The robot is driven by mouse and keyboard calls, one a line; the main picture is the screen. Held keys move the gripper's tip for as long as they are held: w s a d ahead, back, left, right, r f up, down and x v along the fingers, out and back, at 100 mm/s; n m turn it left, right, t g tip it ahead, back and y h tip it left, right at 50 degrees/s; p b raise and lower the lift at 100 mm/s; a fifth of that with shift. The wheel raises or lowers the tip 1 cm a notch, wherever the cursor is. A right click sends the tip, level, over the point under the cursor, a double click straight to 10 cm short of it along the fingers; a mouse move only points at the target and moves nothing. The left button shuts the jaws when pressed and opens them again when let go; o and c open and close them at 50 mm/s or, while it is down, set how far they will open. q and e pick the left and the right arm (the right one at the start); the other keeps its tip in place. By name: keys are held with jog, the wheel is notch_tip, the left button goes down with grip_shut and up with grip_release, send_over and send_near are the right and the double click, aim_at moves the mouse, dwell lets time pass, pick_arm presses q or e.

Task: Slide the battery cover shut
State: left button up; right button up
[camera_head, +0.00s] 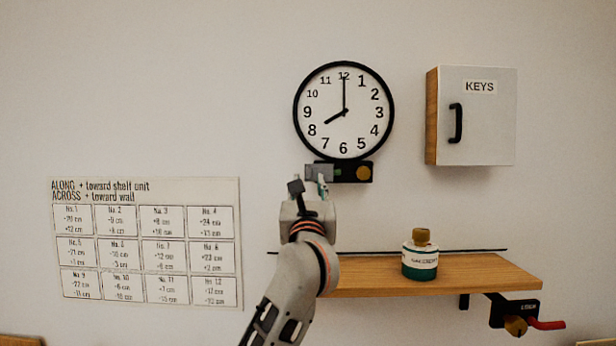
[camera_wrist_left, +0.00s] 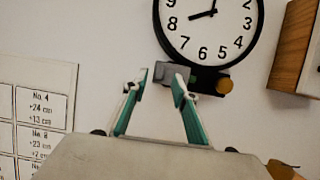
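A round black-rimmed wall clock (camera_head: 344,110) has a black battery box (camera_head: 350,175) under it with a round yellow-brown knob (camera_head: 363,173) at its right. A grey cover piece (camera_wrist_left: 172,72) shows at the left end of the box in the left wrist view. My left gripper (camera_head: 310,188) is just below and left of the box in the head view. In the left wrist view its two green fingers (camera_wrist_left: 162,78) are apart, with the grey piece behind and between their tips. Contact cannot be told. My right gripper is not in view.
A wooden shelf (camera_head: 470,270) below right holds a green and white jar (camera_head: 420,262). A key cabinet (camera_head: 485,115) hangs right of the clock. A black bracket with a red lever (camera_head: 545,324) is under the shelf. A printed chart (camera_head: 145,243) is on the left wall.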

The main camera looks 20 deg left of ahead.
aim_at(308, 174)
pick_arm(q)
jog(key=shift+x, duration=1.7)
grip_shut()
jog(key=shift+w+d, duration=0.2)
jog(key=shift+d, duration=0.6)
jog(key=shift+w+d, duration=0.2)
jog(key=shift+d, duration=0.65)
jog(key=shift+a, duration=0.1)
jog(key=shift+c, duration=0.5)
grip_release()
jog(key=shift+o, duration=0.5)
jog(key=shift+d, duration=0.25)
jog(key=shift+a, duration=0.1)
